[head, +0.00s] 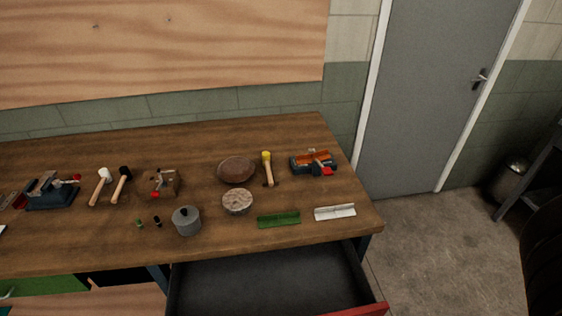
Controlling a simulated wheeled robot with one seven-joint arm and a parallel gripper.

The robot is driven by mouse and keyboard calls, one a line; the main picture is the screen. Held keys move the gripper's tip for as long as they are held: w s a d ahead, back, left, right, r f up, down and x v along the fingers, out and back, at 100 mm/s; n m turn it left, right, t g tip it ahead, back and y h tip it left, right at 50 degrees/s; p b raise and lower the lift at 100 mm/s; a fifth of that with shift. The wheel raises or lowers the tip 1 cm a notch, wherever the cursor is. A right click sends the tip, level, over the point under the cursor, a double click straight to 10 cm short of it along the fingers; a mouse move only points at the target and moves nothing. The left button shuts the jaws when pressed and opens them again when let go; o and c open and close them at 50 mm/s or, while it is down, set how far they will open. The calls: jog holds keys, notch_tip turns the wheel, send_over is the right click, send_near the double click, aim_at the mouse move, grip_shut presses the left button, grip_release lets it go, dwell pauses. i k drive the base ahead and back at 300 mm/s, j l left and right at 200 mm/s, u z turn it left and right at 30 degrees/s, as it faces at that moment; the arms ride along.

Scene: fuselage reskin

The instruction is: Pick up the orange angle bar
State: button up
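An orange piece (311,156), which looks like the orange angle bar, sits at the blue vise (300,168) near the right end of the wooden workbench. It appears to lie in or on the vise jaws; at this size I cannot tell whether it is clamped. A green angle bar (279,219) and a whitish angle bar (335,212) lie apart near the bench's front edge. My gripper is not in view.
A yellow-headed mallet (267,168), brown round dish (237,170), round grey-brown block (237,202) and grey pot (187,221) stand left of the vise. An open drawer (265,285) juts out below the front edge. Floor (440,260) right of the workbench (210,140) is clear.

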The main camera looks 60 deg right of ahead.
aim_at(300, 159)
jog(key=i+u, duration=0.15)
jog(key=i, duration=0.35)
jog(key=i+z, duration=1.05)
jog(key=j+z, duration=0.1)
jog(key=z, duration=0.25)
jog(key=i+j, duration=0.05)
